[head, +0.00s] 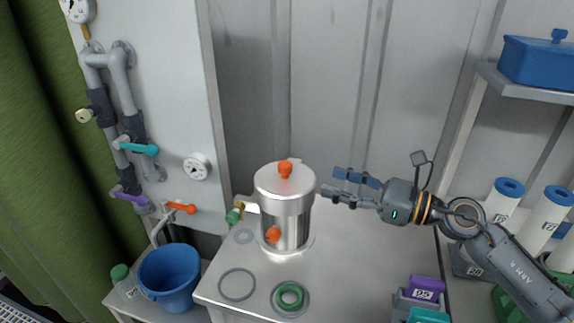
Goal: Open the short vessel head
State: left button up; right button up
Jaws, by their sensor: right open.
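The short vessel is a shiny metal cylinder (296,222) standing upright on the grey bench. Its pale round head (270,181) sits on top, with an orange knob (285,168) at the middle. A second orange knob (273,234) is low on the vessel's front. My right gripper (328,182) comes in from the right at about the height of the head. Its two fingers are apart and point left, with the tips close to the head's right edge. I cannot tell whether they touch it. Nothing shows between the fingers. My left gripper is not in view.
Rings (237,285) and a green ring piece (290,296) lie on the bench's front left. Purple (426,289) and teal blocks stand front right. White cartridges (503,199) stand right, beneath a shelf with a blue box (537,62). A blue bucket (169,278) is left.

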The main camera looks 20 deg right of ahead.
aim_at(286, 164)
jog(key=p+x, duration=0.4)
jog(key=x, duration=0.6)
jog(key=shift+w+a+r, duration=0.15)
jog(key=shift+w+a, duration=0.05)
jog(key=shift+w+a+p, duration=0.3)
jog(key=shift+w+a, duration=0.15)
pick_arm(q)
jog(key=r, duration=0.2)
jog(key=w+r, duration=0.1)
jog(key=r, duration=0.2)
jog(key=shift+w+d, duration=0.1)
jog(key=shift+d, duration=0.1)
pick_arm(e)
jog(key=shift+w, duration=0.1)
jog(key=shift+c, duration=0.2)
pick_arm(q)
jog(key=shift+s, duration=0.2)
pick_arm(e)
grip_shut()
